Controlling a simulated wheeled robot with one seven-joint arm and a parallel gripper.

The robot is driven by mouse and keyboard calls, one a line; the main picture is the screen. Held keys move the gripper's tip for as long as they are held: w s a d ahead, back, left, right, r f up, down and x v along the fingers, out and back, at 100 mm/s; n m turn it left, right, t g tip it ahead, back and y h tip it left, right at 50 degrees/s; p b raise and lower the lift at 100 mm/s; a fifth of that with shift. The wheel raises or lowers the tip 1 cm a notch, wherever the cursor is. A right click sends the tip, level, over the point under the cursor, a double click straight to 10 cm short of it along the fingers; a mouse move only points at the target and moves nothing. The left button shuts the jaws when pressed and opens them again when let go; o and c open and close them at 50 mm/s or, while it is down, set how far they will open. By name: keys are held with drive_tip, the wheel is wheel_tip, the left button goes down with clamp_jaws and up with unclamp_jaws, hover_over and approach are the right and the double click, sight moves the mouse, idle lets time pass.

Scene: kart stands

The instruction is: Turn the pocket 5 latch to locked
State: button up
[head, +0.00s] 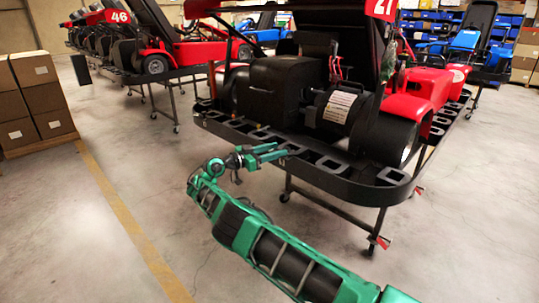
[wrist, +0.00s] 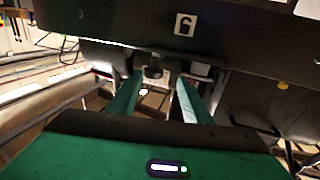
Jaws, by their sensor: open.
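My gripper (head: 281,150) is at the rear bumper (head: 330,182) of the kart numbered 21, left of the bumper's middle in the head view. In the wrist view my gripper (wrist: 154,82) is open, with a gap between its two green fingers. A small dark block (wrist: 153,73) shows between and beyond the fingertips; I cannot tell whether it is a latch or whether the fingers touch it. A dark panel above carries a white tag (wrist: 185,24) with one character, which I cannot read surely. I cannot pick out the pocket 5 latch or its setting.
The kart rests on a wheeled stand (head: 330,208) with legs below the bumper. More red karts (head: 200,52) stand at the back left. Stacked boxes (head: 40,95) are at the left. The floor around the yellow line (head: 125,215) is clear.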

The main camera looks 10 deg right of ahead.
drive_tip(key=shift+v, duration=1.4)
drive_tip(key=shift+d, duration=0.1)
